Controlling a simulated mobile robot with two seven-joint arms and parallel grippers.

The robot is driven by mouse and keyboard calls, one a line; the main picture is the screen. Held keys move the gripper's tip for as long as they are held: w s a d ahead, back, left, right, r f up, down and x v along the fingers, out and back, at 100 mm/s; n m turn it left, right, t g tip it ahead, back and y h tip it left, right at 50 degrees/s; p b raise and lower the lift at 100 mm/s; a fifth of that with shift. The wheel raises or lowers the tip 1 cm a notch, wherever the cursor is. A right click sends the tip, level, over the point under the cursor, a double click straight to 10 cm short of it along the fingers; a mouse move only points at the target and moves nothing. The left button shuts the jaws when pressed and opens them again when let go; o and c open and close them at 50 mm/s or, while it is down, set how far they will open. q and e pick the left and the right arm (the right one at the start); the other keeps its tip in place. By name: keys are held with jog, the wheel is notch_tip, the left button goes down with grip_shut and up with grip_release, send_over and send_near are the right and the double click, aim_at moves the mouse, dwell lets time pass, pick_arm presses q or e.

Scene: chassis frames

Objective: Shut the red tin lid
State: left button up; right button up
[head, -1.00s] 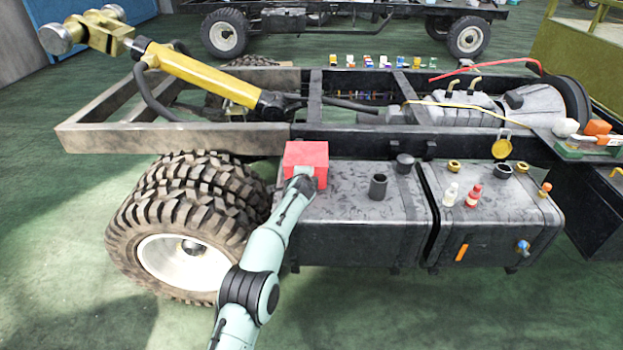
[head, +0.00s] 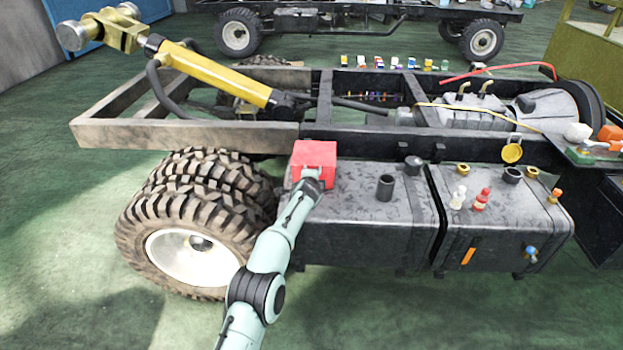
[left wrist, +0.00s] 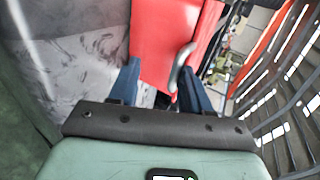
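The red tin (head: 315,154) stands on the left end of the dark tank, beside the truck frame. My left gripper (left wrist: 159,67) is at the near side of the tin and hides part of its front. In the left wrist view its two blue fingers are spread apart, with the tin's red surface (left wrist: 158,35) beyond and between them. A curved grey handle (left wrist: 180,62) shows by the right finger; I cannot tell whether the finger touches it. How far the lid stands open is unclear. My right gripper is out of view.
The dark tank (head: 350,225) carries a black cup (head: 385,187) right of the tin. A second tank (head: 500,225) carries a white bottle (head: 459,197), a red bottle (head: 481,199) and caps. Big tyres (head: 190,230) stand left. The frame rail (head: 190,136) runs behind.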

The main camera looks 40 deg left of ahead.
pick_arm(q)
jog(key=shift+s+d+f, duration=0.1)
jog(key=shift+f, duration=0.5)
jog(key=shift+s+d+r+p, duration=0.25)
jog(key=shift+d+r+p, duration=0.2)
jog(key=shift+p, duration=0.05)
jog(key=b+v, duration=0.2)
jog(key=v, duration=1)
jog(key=shift+s+a+r, duration=0.2)
jog(key=shift+r, duration=0.25)
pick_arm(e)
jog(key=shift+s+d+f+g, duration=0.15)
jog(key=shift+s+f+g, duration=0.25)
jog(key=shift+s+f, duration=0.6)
